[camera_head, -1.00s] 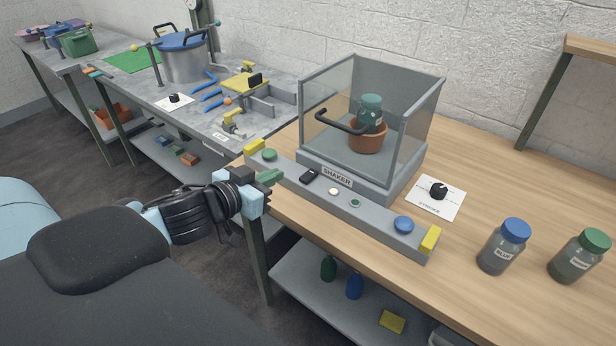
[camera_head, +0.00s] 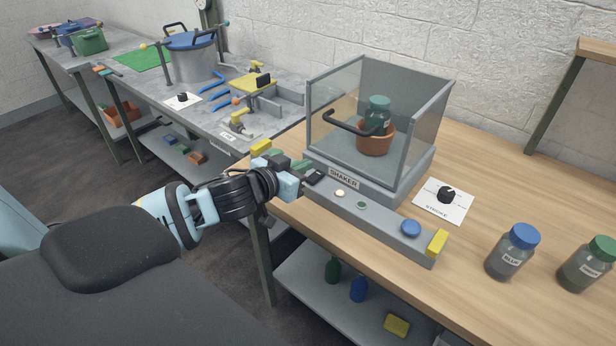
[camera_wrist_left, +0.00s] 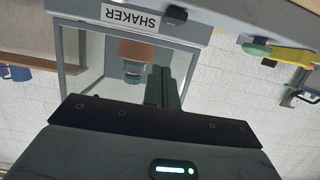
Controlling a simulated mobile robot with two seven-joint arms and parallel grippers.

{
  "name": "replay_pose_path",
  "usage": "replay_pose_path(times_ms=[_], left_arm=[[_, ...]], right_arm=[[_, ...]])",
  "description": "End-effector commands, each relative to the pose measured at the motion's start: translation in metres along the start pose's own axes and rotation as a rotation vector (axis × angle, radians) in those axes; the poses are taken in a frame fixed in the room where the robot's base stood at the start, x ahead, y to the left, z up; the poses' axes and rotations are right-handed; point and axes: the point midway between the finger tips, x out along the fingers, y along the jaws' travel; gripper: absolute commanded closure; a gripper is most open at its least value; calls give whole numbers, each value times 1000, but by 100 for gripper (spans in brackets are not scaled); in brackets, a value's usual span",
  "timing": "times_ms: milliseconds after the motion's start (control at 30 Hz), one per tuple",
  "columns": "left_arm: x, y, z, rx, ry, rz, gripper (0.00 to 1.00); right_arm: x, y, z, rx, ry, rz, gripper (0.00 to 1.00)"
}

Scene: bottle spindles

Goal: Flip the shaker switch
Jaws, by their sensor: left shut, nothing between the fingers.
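The shaker (camera_head: 343,178) is a grey base with a clear-walled box, and its label faces me. The black switch (camera_head: 315,176) sits on the grey front panel, left of the label. It also shows at the top of the upside-down left wrist view (camera_wrist_left: 176,14). My left gripper (camera_head: 303,166) is shut and empty, its green fingertips close to the switch on its left side. I cannot tell whether they touch it. In the left wrist view the shut fingers (camera_wrist_left: 163,88) point towards the shaker. My right gripper is not in view.
A dark bottle (camera_head: 377,112) stands in a brown cup (camera_head: 375,141) inside the box. The panel also has a blue button (camera_head: 410,229) and yellow end blocks (camera_head: 437,243). A stroke dial (camera_head: 446,195) and two bottles (camera_head: 511,252) stand to the right. Bare wood lies between them.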

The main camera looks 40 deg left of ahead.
Motion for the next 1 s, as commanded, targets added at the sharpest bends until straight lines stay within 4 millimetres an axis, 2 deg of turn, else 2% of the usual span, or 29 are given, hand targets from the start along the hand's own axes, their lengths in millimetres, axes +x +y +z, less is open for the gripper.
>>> replay_pose_path(times_ms=[167, 200, 300, 500, 1000], left_arm=[[24, 0, -1, -1, 1, -1, 100], [25, 0, 8, -1, -4, -1, 100], [28, 0, 24, -1, -5, 0, 100], [31, 0, 38, 0, -2, 0, 100], [32, 2, 43, -3, 7, 3, 100]], right_arm=[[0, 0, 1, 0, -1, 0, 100], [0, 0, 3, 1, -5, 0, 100], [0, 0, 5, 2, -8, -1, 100], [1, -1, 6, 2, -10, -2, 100], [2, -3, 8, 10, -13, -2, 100]])
